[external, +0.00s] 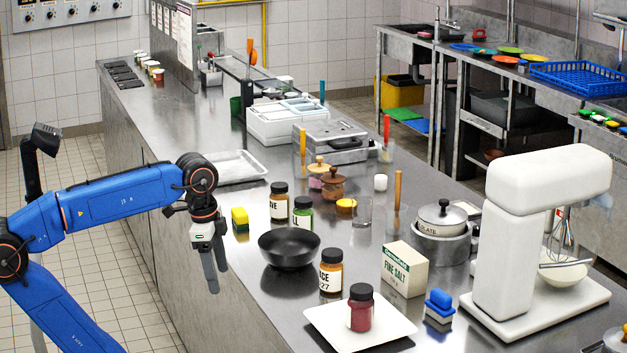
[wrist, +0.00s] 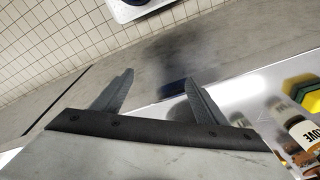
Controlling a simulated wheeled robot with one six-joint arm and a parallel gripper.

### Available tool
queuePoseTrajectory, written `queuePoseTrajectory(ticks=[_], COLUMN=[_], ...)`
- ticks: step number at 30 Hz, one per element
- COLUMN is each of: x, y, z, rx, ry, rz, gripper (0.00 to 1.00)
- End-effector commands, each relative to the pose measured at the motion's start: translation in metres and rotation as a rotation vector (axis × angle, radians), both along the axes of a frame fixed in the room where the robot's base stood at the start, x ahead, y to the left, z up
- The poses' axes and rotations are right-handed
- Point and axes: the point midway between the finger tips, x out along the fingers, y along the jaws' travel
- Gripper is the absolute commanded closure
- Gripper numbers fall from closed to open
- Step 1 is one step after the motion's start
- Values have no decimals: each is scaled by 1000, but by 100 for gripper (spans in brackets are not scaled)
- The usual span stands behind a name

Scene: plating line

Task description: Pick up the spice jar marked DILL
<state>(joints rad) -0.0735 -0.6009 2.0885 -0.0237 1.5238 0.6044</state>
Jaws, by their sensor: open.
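A jar with a dark lid, green contents and a white label (external: 303,216) stands on the steel counter behind the black bowl. Its label shows only the letters "LL", which fits DILL. A jar whose label ends in "VE" (external: 279,204) stands just left of and behind it. That jar seems to be the one at the right edge in the wrist view (wrist: 302,134). My gripper (external: 216,272) hangs with fingers downward beside the counter's left edge, left of the bowl and apart from the jars. In the wrist view its two fingers (wrist: 158,78) are spread and empty.
A black bowl (external: 289,250) stands in front of the green jar. A yellow sponge (external: 240,219) lies left of the jars. An orange jar (external: 331,274), a white board (external: 390,334) with a red jar (external: 361,311), and a salt box (external: 404,270) stand nearer. A tray (external: 237,167) lies behind.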

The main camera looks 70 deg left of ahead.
Motion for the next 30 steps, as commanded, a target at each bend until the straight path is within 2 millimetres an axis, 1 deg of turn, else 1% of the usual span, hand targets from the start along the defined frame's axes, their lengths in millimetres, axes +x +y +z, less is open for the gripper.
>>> queuePoseTrajectory(ticks=[1,3,5,6,8,12,17,21,24,30], x=[11,27,42,53,69,108,152,190,216,264], y=[4,9,14,18,24,41,63,84,101,136], z=[17,38,54,65,79,110,139,160,172,188], rx=[5,13,20,24,30,43,54,63,67,72], ry=[13,28,36,40,47,58,71,82,89,104], rz=[-40,-103,-152,-185,-232,-339,-461,-567,-643,-790], gripper=[33,33,33,33,33,33,33,33,33,33])
